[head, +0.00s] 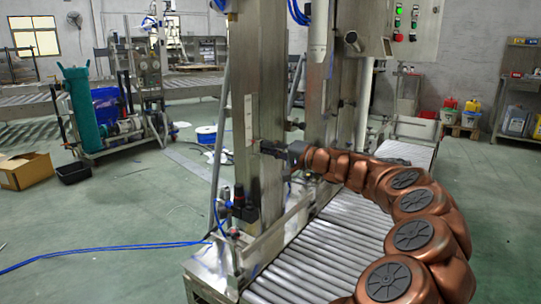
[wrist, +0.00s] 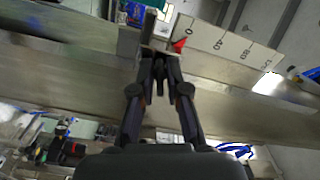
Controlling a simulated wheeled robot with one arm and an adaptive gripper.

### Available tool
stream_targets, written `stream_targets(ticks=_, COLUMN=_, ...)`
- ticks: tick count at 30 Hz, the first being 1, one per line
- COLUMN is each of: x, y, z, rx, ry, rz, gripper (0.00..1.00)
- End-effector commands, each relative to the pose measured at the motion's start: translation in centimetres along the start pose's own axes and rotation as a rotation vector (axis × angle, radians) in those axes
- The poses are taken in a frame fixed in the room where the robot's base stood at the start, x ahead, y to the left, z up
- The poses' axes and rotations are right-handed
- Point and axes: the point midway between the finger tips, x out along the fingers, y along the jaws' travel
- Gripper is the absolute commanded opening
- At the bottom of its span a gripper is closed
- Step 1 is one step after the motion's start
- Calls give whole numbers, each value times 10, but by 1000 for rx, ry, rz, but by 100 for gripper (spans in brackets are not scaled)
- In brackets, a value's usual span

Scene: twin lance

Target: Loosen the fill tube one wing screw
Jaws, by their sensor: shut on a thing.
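My gripper (head: 264,147) reaches across the roller conveyor to the steel column, at the height of the white scale's lower part. In the wrist view its two fingers (wrist: 160,62) converge at a small metal fitting on the column. They are shut on a small part there, which I take to be the wing screw. The fingertips hide most of it, so its turn cannot be read. A white numbered scale (wrist: 222,44) with a red pointer (wrist: 180,44) lies just beside the fingertips. The same scale (head: 248,118) shows in the head view.
The roller conveyor (head: 325,245) runs below my arm. A blue-and-black valve unit (head: 240,205) sits low on the column. A control box (head: 412,30) hangs at upper right.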

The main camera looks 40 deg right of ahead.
Motion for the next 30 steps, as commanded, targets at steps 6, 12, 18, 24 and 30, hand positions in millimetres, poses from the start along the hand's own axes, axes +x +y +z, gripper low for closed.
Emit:
stream_targets(ticks=6, x=-1, y=1, z=0, rx=-48, ry=3, rz=0, gripper=0)
stream_targets(ticks=12, x=-1, y=0, z=-1, rx=-52, ry=3, rz=1, gripper=0)
stream_targets(ticks=18, x=-1, y=1, z=-1, rx=-61, ry=3, rz=0, gripper=0)
stream_targets(ticks=24, x=0, y=3, z=1, rx=-116, ry=1, rz=-1, gripper=0)
stream_targets(ticks=30, x=0, y=3, z=1, rx=-175, ry=1, rz=-1, gripper=0)
